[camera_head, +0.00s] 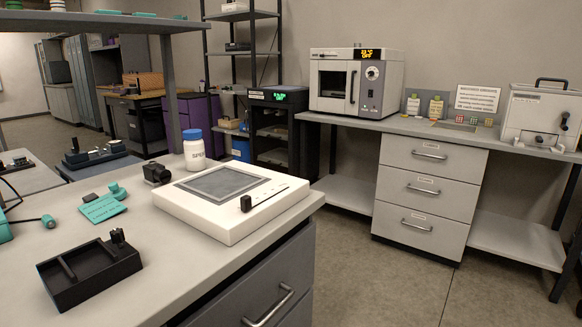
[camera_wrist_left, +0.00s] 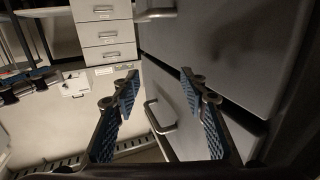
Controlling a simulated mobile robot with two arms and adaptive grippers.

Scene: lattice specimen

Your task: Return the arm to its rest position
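My left gripper (camera_wrist_left: 158,88) shows in the left wrist view. Its two fingers with blue ribbed pads are apart, with nothing between them. Grey drawer fronts with metal handles (camera_wrist_left: 160,118) lie beyond the fingers, and I cannot tell how far off they are. Neither of my arms shows in the head view. My right gripper is in no view.
A grey workbench (camera_head: 160,290) stands at the left, holding a white flat device (camera_head: 232,222), a black tray (camera_head: 90,272), a white bottle (camera_head: 194,150) and teal parts (camera_head: 103,206). A counter with an oven (camera_head: 355,82) stands behind. Open floor (camera_head: 365,270) lies between them.

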